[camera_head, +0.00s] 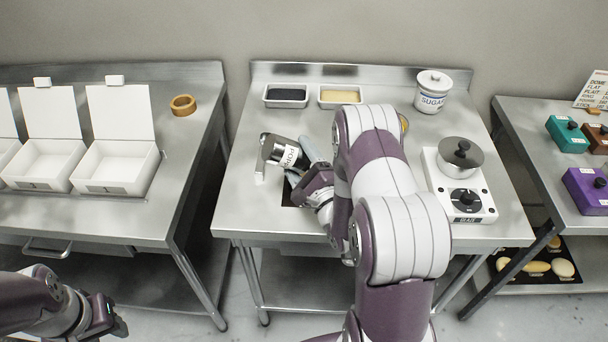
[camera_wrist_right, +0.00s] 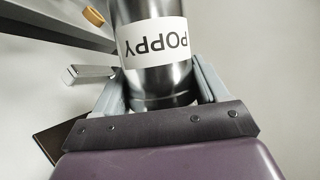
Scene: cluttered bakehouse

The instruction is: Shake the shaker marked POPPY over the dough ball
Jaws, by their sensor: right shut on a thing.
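The metal shaker (camera_head: 283,153) with a white label lettered POPPY is held tilted above the middle table in the head view. The label also shows, upside down, in the right wrist view (camera_wrist_right: 155,42). My right gripper (camera_head: 303,160) is shut on the shaker, with a finger on each side of it in the wrist view (camera_wrist_right: 160,95). My left gripper (camera_head: 108,318) is low at the left edge of the head view, away from the tables; its jaws are not clear. I cannot make out the dough ball; my right arm covers part of the table.
Two small trays (camera_head: 286,96), one dark-filled and one yellow-filled, stand at the back of the middle table. Open white boxes (camera_head: 117,170) and a wooden ring (camera_head: 183,105) are on the left table.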

